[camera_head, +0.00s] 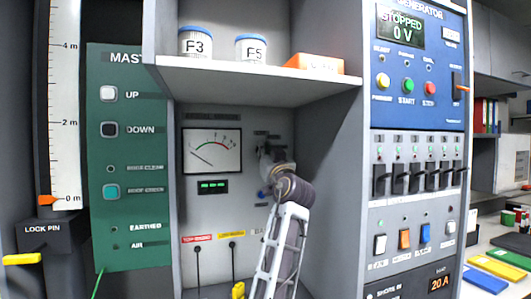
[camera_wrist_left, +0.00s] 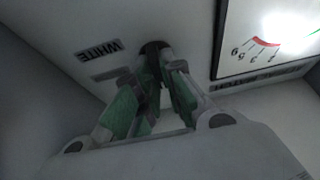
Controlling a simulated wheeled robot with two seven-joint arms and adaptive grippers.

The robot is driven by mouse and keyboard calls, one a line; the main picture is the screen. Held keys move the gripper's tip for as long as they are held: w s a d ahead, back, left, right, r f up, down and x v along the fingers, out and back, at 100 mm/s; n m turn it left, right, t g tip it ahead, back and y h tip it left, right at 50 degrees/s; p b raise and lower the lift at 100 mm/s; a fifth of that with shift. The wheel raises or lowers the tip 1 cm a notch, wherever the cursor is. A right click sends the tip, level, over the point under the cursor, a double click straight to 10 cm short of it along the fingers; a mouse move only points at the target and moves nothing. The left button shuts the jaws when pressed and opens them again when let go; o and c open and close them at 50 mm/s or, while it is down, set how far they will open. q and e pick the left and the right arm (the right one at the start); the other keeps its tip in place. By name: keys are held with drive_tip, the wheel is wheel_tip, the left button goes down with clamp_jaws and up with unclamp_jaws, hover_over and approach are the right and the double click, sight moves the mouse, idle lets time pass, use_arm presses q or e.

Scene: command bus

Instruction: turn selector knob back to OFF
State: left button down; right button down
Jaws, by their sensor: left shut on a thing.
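The selector knob (camera_wrist_left: 152,52) is a dark round knob on the grey panel, seen in the left wrist view between my finger pads. My left gripper (camera_wrist_left: 150,88) has its green-padded fingers closed on the knob. In the head view my left gripper (camera_head: 266,154) reaches the panel right of the analog meter (camera_head: 212,151) and covers most of the knob. A label reading WHITE (camera_wrist_left: 98,49) sits beside the knob in the wrist view. The OFF mark and the knob's pointer cannot be made out. My right gripper is not in view.
A shelf (camera_head: 255,78) with jars F3 (camera_head: 195,43) and F5 (camera_head: 251,48) overhangs the panel. A side wall (camera_head: 335,180) stands close on the right. A blue knob or button (camera_head: 262,194) lies below the gripper.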

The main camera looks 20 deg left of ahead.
use_arm(q)
drive_tip(key=c, duration=1.5)
unclamp_jaws()
drive_tip(key=shift+r, duration=4.95)
drive_tip(key=shift+d, duration=0.1)
